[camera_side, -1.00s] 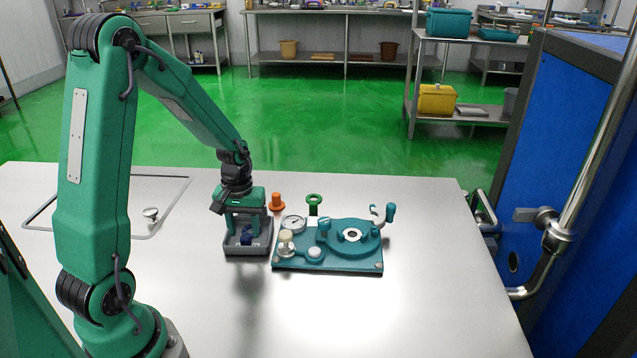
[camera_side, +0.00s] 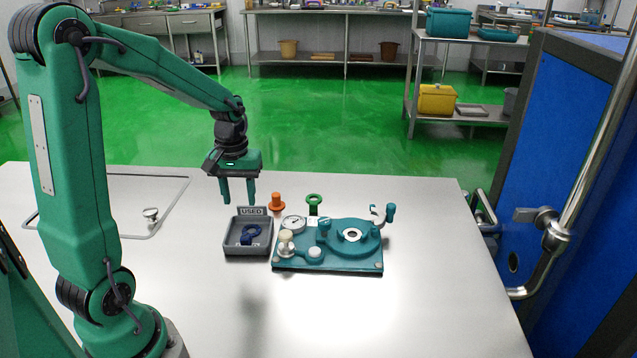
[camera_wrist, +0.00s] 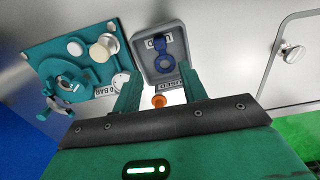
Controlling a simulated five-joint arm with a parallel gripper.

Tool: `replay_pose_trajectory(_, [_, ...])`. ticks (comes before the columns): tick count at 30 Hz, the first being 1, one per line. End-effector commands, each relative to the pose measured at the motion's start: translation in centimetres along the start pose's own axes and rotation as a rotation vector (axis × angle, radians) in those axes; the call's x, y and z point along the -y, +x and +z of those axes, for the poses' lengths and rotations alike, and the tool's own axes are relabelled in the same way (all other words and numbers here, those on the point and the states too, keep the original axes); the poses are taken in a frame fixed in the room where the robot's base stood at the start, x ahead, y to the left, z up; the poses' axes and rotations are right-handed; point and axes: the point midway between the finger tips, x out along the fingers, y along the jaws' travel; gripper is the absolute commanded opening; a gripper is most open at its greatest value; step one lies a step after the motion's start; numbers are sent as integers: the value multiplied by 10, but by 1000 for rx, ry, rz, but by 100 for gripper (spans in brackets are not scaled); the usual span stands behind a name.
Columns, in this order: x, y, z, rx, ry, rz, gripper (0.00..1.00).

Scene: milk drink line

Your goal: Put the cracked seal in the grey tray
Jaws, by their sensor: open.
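A dark blue ring-shaped seal with a tab (camera_side: 250,234) lies inside the grey tray (camera_side: 232,250), which has a label reading "USED" at its back edge. In the wrist view the blue seal (camera_wrist: 164,62) also lies in the grey tray (camera_wrist: 142,52). I cannot make out a crack in it. My gripper (camera_side: 238,202) is open and empty, raised above the back of the tray and apart from it. In the wrist view its two fingers (camera_wrist: 160,85) point toward the tray.
Right of the tray is a teal fixture (camera_side: 330,262) with a gauge, knobs and a round seat. Behind it stand an orange knobbed piece (camera_side: 277,203) and a green ring-topped piece (camera_side: 313,202). A panel with a metal knob (camera_side: 151,214) is at left. The front table is clear.

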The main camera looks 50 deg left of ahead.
Motion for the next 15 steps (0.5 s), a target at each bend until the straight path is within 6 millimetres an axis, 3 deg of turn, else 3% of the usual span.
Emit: replay_pose_trajectory(15, [-3,-5,4,-12,20,4,42])
